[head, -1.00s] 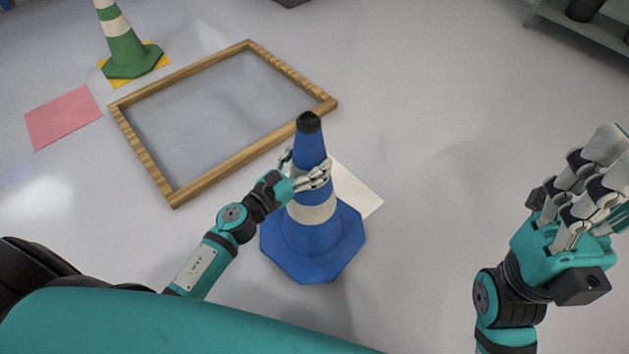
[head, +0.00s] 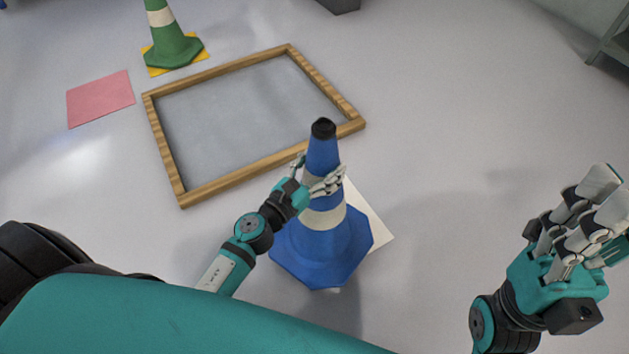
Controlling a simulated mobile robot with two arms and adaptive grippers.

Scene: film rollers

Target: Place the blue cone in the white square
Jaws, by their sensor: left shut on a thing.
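The blue cone (head: 322,250) with pale bands and a dark tip stands upright in the middle of the head view. My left gripper (head: 318,181) is shut on its upper part. The white square (head: 372,213) lies on the floor; its right part shows beside and behind the cone, and the cone hides the rest. A small pale edge also shows below the cone's base. I cannot tell whether the base touches the floor or hangs just above it. My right gripper (head: 590,215) is at the right, away from the cone; its fingers look spread, with nothing seen in them.
A wooden frame (head: 235,180) around a grey panel lies just behind the cone. A green cone (head: 172,45) stands on a yellow square (head: 150,70) at the upper left. A pink square (head: 100,98) lies bare at the left. The floor right of the white square is clear.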

